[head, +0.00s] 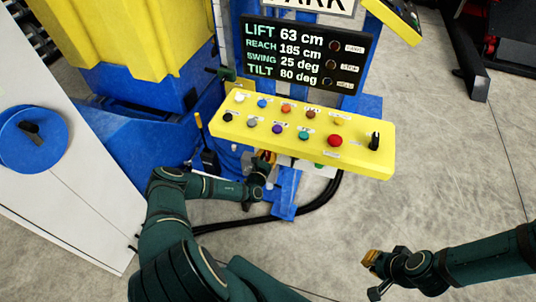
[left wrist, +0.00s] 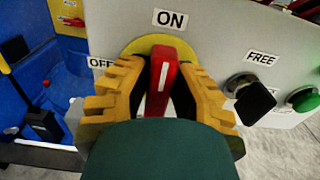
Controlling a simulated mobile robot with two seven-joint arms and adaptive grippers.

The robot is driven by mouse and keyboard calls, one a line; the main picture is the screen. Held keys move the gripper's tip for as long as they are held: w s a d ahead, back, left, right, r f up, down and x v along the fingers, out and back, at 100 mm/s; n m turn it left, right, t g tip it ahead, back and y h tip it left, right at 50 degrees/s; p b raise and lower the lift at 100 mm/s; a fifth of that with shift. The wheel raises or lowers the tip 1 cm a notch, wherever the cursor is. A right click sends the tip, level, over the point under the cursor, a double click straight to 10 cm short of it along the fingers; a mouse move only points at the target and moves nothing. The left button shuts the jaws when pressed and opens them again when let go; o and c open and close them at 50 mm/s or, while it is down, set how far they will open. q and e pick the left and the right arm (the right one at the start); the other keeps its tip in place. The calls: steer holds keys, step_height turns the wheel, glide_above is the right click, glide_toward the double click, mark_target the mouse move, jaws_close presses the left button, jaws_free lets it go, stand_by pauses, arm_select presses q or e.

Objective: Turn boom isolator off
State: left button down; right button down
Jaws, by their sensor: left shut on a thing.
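The boom isolator is a red handle (left wrist: 162,80) with a white line, on a round yellow plate (left wrist: 146,44) in the left wrist view. The handle stands upright, pointing to the ON label (left wrist: 171,19). The OFF label (left wrist: 101,63) is to its left, partly covered by a finger. My left gripper (left wrist: 160,95) has its yellow fingers on both sides of the handle, shut on it. In the head view my left gripper (head: 264,163) is just below the yellow control panel, and the handle cannot be made out there. My right gripper (head: 372,274) is low at the right, away from everything; its finger opening is unclear.
The yellow panel (head: 235,112) with several coloured buttons juts out above my left gripper. A black knob (left wrist: 250,98) under a FREE label and a green button (left wrist: 303,99) are right of the isolator. Black cables (head: 320,205) lie below.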

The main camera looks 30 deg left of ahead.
arm_select(q)
steer(key=shift+n, duration=0.3)
steer(key=n, duration=0.3)
steer(key=shift+a+n, duration=0.25)
steer(key=shift+n, duration=0.15)
steer(key=n, duration=0.2)
steer(key=n+b, duration=0.1)
steer(key=n, duration=0.1)
steer(key=shift+a+f, duration=0.15)
steer(key=shift+a, duration=0.05)
steer(key=n+b, duration=0.1)
steer(key=n, duration=0.2)
steer(key=n+b, duration=0.1)
steer(key=n, duration=0.2)
steer(key=n+b, duration=0.1)
steer(key=n, duration=0.2)
steer(key=shift+s+a+f, duration=0.1)
steer(key=shift+a+f, duration=0.05)
steer(key=shift+f, duration=0.2)
steer(key=shift+n, duration=0.3)
steer(key=c, duration=0.8)
jaws_free()
